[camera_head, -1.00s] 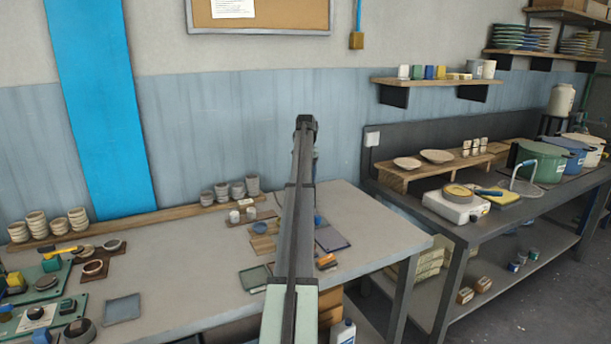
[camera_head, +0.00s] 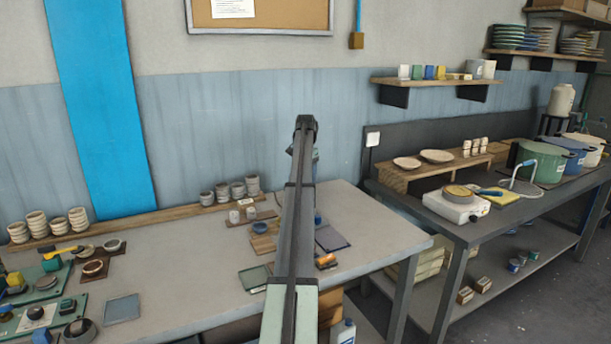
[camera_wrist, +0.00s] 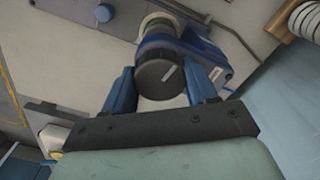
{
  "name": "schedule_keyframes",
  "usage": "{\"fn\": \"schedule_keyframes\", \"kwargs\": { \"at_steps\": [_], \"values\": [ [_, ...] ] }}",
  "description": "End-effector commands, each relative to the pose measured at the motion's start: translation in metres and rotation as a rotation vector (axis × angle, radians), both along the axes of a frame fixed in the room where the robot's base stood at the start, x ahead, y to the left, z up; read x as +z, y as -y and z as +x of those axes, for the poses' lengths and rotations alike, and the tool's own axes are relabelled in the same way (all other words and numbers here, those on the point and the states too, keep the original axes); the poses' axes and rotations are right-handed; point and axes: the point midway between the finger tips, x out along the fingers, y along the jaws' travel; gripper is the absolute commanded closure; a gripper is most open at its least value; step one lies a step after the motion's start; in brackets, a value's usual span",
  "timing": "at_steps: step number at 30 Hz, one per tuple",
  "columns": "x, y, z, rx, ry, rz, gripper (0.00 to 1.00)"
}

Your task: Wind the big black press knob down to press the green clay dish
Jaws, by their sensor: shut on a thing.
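In the wrist view, the big black press knob (camera_wrist: 156,82) has a pale pointer line on its face. My gripper (camera_wrist: 163,74) has its two blue fingers closed on the knob, one on each side. The knob sits on a blue press body (camera_wrist: 205,52). A greenish round piece (camera_wrist: 157,22) shows at the press's far side, partly covered by it. It may be the green clay dish, but I cannot tell how closely it is pressed. In the head view, my arm hides the knob and most of the press.
In the head view, a row of grey cups (camera_head: 230,190) stands at the worktable's back. The table (camera_head: 185,255) has bare room left of my arm.

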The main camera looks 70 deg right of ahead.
Motion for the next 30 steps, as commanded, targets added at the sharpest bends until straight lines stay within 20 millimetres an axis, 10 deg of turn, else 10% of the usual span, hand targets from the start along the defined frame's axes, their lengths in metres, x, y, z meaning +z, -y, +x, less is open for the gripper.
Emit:
{"fn": "schedule_keyframes", "kwargs": {
  "at_steps": [2,3,10,20,30],
  "values": [
    [0.0,0.0,0.0,-0.002,0.001,-0.001,0.73],
    [0.0,0.0,0.0,-0.002,0.0,-0.001,0.4],
    [0.0,0.0,0.0,-0.001,0.0,0.0,0.18],
    [0.004,0.0,0.0,0.0,0.0,-0.001,0.18],
    [0.056,0.002,0.0,0.0,0.0,-0.003,0.18]
  ]
}}
